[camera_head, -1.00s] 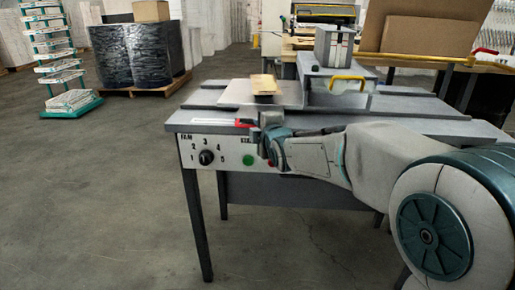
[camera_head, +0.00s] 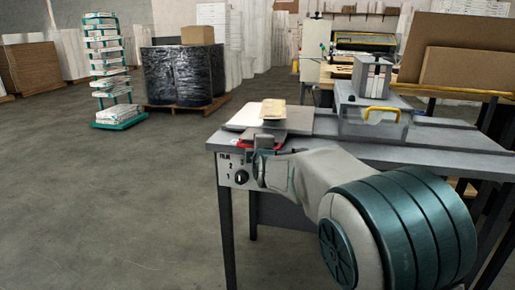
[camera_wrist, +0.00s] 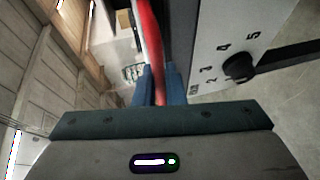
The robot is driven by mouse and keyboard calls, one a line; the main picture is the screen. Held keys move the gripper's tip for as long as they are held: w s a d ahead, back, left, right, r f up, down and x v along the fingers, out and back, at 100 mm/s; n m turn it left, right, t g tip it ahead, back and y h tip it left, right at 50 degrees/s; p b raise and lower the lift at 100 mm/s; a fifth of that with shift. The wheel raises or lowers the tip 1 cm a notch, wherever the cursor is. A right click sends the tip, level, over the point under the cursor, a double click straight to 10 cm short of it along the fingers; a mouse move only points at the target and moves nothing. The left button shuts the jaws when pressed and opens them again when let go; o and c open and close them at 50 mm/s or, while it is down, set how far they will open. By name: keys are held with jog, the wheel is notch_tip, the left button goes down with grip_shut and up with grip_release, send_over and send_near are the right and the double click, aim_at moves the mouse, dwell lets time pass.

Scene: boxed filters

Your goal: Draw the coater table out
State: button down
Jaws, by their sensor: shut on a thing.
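The coater table (camera_head: 238,118) is a flat pale plate on the grey bench, at the bench's left end. A small tan piece (camera_head: 273,109) lies on top of it. Its red handle (camera_head: 246,145) shows at the plate's near side, partly hidden by my gripper. My gripper (camera_head: 262,146) is shut on the red handle. In the wrist view the red handle (camera_wrist: 150,35) runs down between the blue fingertips (camera_wrist: 156,83).
The bench (camera_head: 430,155) has a black dial (camera_head: 241,177) on its front panel. A grey housing with a yellow handle (camera_head: 381,112) stands right of the plate. Wrapped drums (camera_head: 183,75) and a rack (camera_head: 108,70) stand behind left. The floor at left is clear.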

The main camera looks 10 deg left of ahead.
jog(key=shift+s+a+r, duration=0.1)
jog(key=shift+a, duration=0.1)
jog(key=c, duration=1.5)
grip_release()
jog(key=shift+a, duration=0.15)
jog(key=shift+d, duration=0.2)
jog(key=shift+p+v, duration=2)
jog(key=shift+v, duration=4.8)
